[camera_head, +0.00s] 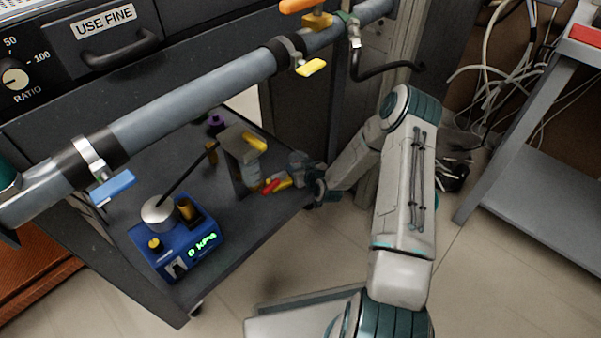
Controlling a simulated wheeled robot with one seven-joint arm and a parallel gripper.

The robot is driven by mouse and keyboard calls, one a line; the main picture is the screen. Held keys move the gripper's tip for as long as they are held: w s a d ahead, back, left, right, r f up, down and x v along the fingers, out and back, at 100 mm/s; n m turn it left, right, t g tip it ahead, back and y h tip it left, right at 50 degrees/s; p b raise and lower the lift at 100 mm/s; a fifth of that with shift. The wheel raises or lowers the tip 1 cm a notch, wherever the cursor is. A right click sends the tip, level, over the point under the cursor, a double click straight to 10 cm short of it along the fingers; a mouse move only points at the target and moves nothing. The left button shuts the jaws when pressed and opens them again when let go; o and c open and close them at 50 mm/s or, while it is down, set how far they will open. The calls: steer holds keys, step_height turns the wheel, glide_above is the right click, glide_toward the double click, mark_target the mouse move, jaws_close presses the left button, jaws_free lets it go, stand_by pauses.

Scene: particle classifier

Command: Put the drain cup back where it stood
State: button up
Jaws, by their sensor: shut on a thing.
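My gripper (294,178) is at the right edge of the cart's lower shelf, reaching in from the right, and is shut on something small. A clear cup-like vessel (250,177), which looks like the drain cup, shows just left of it under a grey bracket. Red and yellow parts (273,185) lie between the vessel and my gripper. The view is too small to tell where the cup's edges end and whether it touches the shelf.
A grey pipe (190,95) with coloured valve handles crosses above. A grey table (545,200) stands at right.

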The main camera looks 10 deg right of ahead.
steer(key=shift+f+b, duration=0.35)
steer(key=shift+f, duration=0.8)
steer(key=shift+f, duration=0.1)
steer(key=o, duration=0.8)
steer(key=p+v, duration=0.5)
steer(key=v, duration=0.7)
steer(key=shift+d, duration=0.1)
